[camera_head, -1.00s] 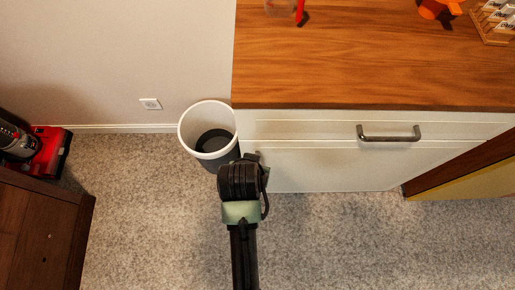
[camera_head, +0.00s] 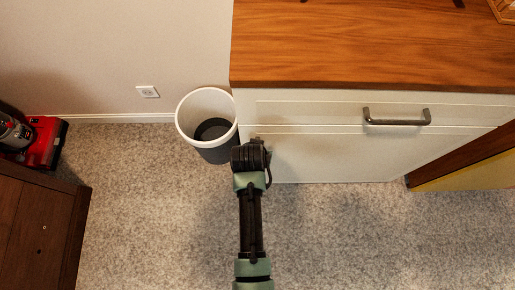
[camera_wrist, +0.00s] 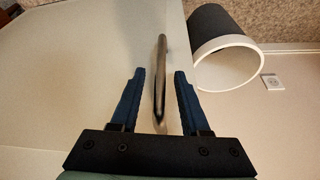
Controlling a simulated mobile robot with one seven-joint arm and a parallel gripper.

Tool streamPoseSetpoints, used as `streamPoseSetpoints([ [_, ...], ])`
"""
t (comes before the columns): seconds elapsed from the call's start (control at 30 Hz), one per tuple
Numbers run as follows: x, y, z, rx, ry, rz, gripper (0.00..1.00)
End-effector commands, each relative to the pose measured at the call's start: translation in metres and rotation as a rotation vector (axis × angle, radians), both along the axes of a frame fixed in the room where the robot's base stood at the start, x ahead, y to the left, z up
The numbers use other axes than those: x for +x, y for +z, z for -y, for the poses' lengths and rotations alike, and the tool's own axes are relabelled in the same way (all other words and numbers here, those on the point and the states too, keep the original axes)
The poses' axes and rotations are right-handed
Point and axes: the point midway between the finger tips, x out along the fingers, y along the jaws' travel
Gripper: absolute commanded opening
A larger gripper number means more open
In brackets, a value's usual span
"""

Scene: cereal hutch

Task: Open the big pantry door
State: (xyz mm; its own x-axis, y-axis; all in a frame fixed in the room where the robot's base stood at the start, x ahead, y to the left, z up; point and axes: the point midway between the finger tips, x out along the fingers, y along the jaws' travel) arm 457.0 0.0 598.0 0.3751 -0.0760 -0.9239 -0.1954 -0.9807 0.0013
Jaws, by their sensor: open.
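The white cabinet front in the head view has a lower door panel (camera_head: 335,157) below a drawer. In the wrist view the pale door (camera_wrist: 75,65) fills the left side. A metal bar handle (camera_wrist: 161,65) stands out from it. My gripper (camera_wrist: 159,72) is open, with its two blue fingers on either side of the handle. The handle runs between them and is not clamped; I cannot tell whether a finger touches it. In the head view my gripper (camera_head: 252,150) is at the cabinet's left edge, its fingertips hidden. The door looks closed.
A white bin (camera_head: 190,127) stands just left of the cabinet, close to my gripper, and shows in the wrist view (camera_wrist: 200,62). The drawer handle (camera_head: 397,122) is above right. A dark wooden unit (camera_head: 40,225) is at left. Carpet in front is clear.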

Motion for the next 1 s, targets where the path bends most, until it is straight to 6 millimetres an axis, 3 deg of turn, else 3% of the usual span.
streamPoseSetpoints([
  [0.17, 0.0000, 0.0004, 0.0000, 0.000, 0.000, 0.000, 0.42],
  [0.4, 0.0000, 0.0005, 0.0000, 0.000, 0.000, 0.000, 0.00],
  [1.0, -0.0002, 0.0006, 0.0001, 0.000, 0.000, 0.000, 0.00],
])
